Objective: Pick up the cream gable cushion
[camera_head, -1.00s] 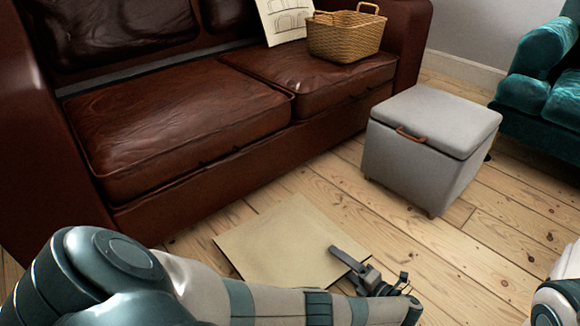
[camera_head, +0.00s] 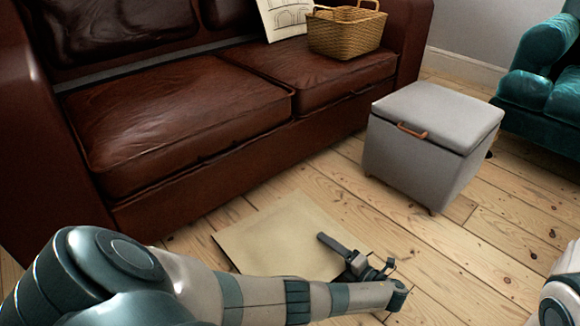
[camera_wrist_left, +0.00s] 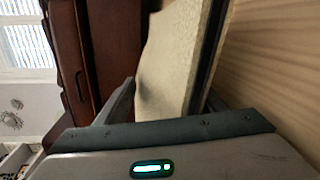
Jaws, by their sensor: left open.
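A cream cushion (camera_head: 284,18) with a dark line drawing of building fronts leans on the brown sofa, partly behind a wicker basket. A plain cream square slab (camera_head: 268,235) with a dark edge lies low in front of the sofa; its front corner is hidden by my arm. My left gripper (camera_head: 348,256) is open at the slab's right side, one finger over its top. In the left wrist view the slab (camera_wrist_left: 168,65) runs between the two fingers of the left gripper (camera_wrist_left: 172,92), and they do not look closed on it. My right gripper is out of view.
The wicker basket (camera_head: 345,36) stands on the brown leather sofa (camera_head: 180,115). A grey storage ottoman (camera_head: 415,165) stands to the right of the slab. A teal armchair (camera_head: 545,85) is at the right edge. Bare floorboards (camera_head: 460,265) lie open between the slab and ottoman.

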